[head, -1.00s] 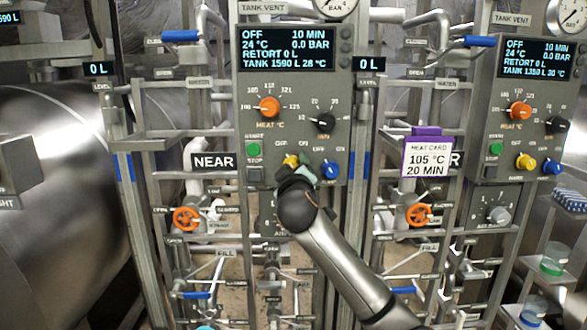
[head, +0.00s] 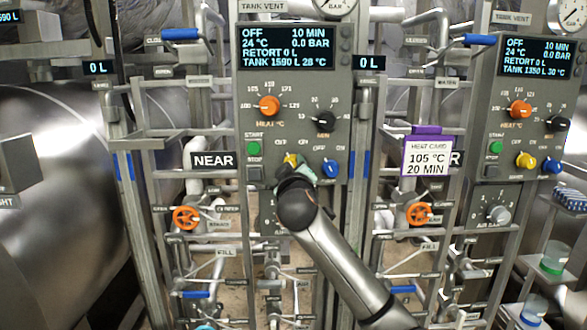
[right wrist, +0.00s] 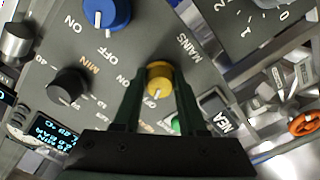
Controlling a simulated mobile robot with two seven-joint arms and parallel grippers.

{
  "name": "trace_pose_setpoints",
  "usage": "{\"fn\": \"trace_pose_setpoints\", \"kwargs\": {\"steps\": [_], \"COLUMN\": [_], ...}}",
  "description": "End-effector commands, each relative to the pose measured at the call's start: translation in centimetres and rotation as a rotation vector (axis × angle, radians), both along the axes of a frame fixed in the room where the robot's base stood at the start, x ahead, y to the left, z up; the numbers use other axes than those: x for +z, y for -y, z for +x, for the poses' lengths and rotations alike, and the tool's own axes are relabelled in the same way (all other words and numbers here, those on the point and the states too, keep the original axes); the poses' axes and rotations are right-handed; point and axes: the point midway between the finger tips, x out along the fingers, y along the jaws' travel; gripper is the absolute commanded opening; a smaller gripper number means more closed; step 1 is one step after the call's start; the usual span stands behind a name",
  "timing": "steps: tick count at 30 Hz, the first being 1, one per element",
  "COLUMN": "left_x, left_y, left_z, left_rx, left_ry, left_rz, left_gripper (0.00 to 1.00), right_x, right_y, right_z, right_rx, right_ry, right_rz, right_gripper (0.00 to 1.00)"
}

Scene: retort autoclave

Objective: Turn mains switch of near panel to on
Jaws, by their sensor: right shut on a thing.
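The near panel (head: 335,95) is a grey box with a dark display that reads OFF. Its mains switch is a yellow knob (head: 291,159) low on the panel, partly hidden by my right gripper (head: 301,170). In the right wrist view the yellow knob (right wrist: 160,78) sits beside the MAINS label, with the two dark fingers of my right gripper (right wrist: 159,80) shut on its sides. I cannot tell exactly where its pointer stands between OFF and ON. My left gripper is not in view.
A blue knob (head: 330,168) is close to the right of my gripper. A green start button (head: 253,148), an orange heat knob (head: 269,106) and a black minute knob (head: 319,118) are nearby. A heat card (head: 428,158) hangs to the right, before a similar second panel.

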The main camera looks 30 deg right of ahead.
Motion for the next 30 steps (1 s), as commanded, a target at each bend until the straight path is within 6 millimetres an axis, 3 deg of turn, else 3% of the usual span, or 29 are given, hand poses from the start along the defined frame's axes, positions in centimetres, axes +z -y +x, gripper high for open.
{"fn": "trace_pose_setpoints", "kwargs": {"steps": [30], "left_x": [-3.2], "left_y": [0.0], "left_z": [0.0], "left_rx": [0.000], "left_ry": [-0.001], "left_rz": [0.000], "left_gripper": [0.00], "right_x": [-0.2], "right_y": [-0.2], "right_z": [0.1], "right_rx": [0.001], "right_ry": [0.431], "right_rz": [0.707], "right_gripper": [0.00]}}
